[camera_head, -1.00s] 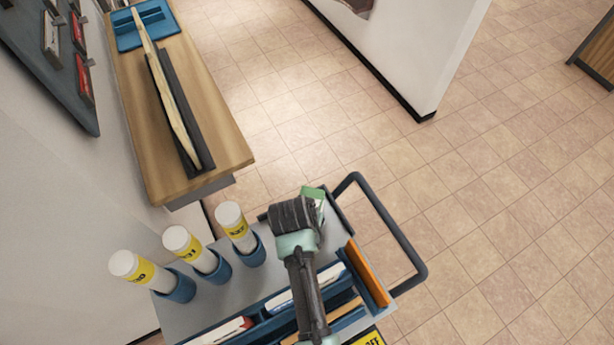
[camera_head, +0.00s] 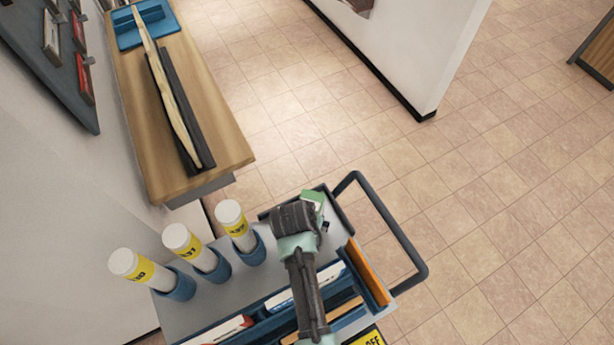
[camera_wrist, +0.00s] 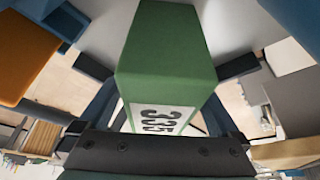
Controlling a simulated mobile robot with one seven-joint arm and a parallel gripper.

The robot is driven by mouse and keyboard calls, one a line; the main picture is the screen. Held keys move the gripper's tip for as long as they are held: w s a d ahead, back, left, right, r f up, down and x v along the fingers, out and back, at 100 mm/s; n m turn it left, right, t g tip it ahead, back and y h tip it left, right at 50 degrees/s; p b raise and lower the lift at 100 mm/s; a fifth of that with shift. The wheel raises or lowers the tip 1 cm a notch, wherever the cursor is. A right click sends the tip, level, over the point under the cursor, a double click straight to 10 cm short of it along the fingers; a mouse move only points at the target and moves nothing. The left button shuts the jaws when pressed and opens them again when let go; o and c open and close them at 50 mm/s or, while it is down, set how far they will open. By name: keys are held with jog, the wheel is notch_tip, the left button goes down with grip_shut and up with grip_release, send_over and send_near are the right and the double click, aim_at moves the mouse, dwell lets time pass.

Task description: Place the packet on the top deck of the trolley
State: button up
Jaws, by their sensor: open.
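The green packet (camera_head: 314,197), a box with a white label reading 335, stands at the far right corner of the trolley's grey top deck (camera_head: 222,292). It fills the middle of the wrist view (camera_wrist: 165,45). My gripper (camera_wrist: 165,105) is open, with one dark finger on each side of the packet. I cannot tell whether either finger touches it. In the head view my wrist hides the fingers and most of the packet. The packet's underside is hidden, so its contact with the deck cannot be seen.
White tubes with yellow labels (camera_head: 186,248) stand in blue cups along the deck's left side. Blue slots with envelopes and an orange folder (camera_head: 367,273) lie nearer me. The trolley's dark handle (camera_head: 405,245) sticks out right. A wooden counter (camera_head: 215,125) is at the upper left.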

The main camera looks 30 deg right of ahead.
jog(key=v, duration=1.2)
jog(key=shift+r+p, duration=0.15)
jog(key=shift+p, duration=0.2)
jog(key=w+a+r+n+t, duration=0.2)
jog(key=w+r+t, duration=0.5)
jog(key=r, duration=0.7)
jog(key=w+a+r+n+t, duration=0.1)
jog(key=w+a+r+t, duration=0.25)
jog(key=w+r, duration=0.75)
jog(key=s+a+r+n+t+y, duration=0.1)
jog(key=s+r+t, duration=0.15)
jog(key=r, duration=0.75)
jog(key=s+a+r+n+t, duration=0.1)
jog(key=s+r+t, duration=0.15)
jog(key=r, duration=0.75)
jog(key=s+a+r+n+t+y, duration=0.1)
jog(key=s+r+t, duration=0.3)
jog(key=r, duration=0.6)
jog(key=s+a+r+n+t+y, duration=0.1)
jog(key=s+a+r+n+t, duration=0.1)
jog(key=s+r+t, duration=0.2)
jog(key=s+r, duration=0.3)
jog(key=r, duration=0.3)
jog(key=shift+a+n+t, duration=0.25)
jog(key=shift+n+t, duration=0.05)
jog(key=shift+t, duration=0.05)
jog(key=shift+f, duration=0.1)
jog(key=shift+c, duration=0.3)
